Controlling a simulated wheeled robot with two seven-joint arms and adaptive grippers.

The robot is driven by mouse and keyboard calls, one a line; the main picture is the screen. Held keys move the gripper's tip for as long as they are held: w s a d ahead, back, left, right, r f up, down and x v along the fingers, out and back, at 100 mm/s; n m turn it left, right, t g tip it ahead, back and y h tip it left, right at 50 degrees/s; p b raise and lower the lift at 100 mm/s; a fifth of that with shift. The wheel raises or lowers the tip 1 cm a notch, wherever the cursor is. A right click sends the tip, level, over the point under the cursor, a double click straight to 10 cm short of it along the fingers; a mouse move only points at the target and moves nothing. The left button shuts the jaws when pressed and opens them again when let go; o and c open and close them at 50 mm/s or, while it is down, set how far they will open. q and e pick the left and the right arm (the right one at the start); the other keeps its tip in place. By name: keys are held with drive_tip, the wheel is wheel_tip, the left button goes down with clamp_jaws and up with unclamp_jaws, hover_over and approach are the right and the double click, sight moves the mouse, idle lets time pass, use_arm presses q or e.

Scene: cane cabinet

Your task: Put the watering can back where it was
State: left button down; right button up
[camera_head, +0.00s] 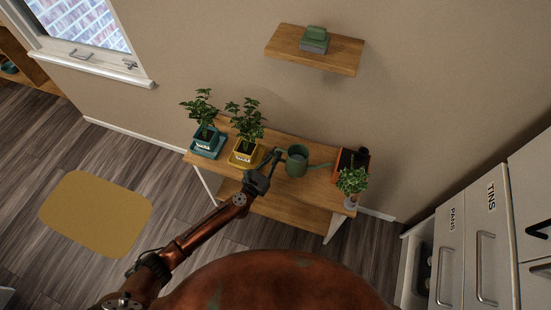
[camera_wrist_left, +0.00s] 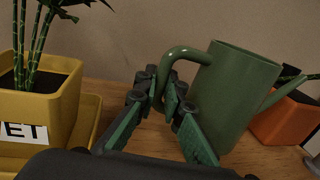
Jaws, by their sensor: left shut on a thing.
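The green watering can (camera_head: 298,162) is upright over the wooden table, between the yellow pot and the orange pot, with its spout pointing right. My left gripper (camera_head: 268,166) is at its left side. In the left wrist view, the fingers (camera_wrist_left: 168,100) are shut on the handle of the watering can (camera_wrist_left: 235,90). I cannot tell whether the base of the can touches the tabletop. My right gripper is not in view.
Left of the can stand a yellow pot (camera_head: 241,160) and a teal pot (camera_head: 207,146), both with plants. A wall shelf (camera_head: 345,52) is above.

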use_arm(q)
drive_tip(key=shift+f+b, duration=0.55)
drive_tip(key=shift+f, duration=0.7)
drive_tip(key=shift+s, duration=0.1)
drive_tip(key=shift+f, duration=0.2)
drive_tip(key=c, duration=2)
unclamp_jaws()
drive_tip(key=shift+c, duration=0.2)
drive_tip(key=shift+a+r, duration=0.1)
drive_tip(key=shift+r, duration=0.15)
drive_tip(key=v, duration=1.2)
drive_tip(key=shift+p, duration=0.3)
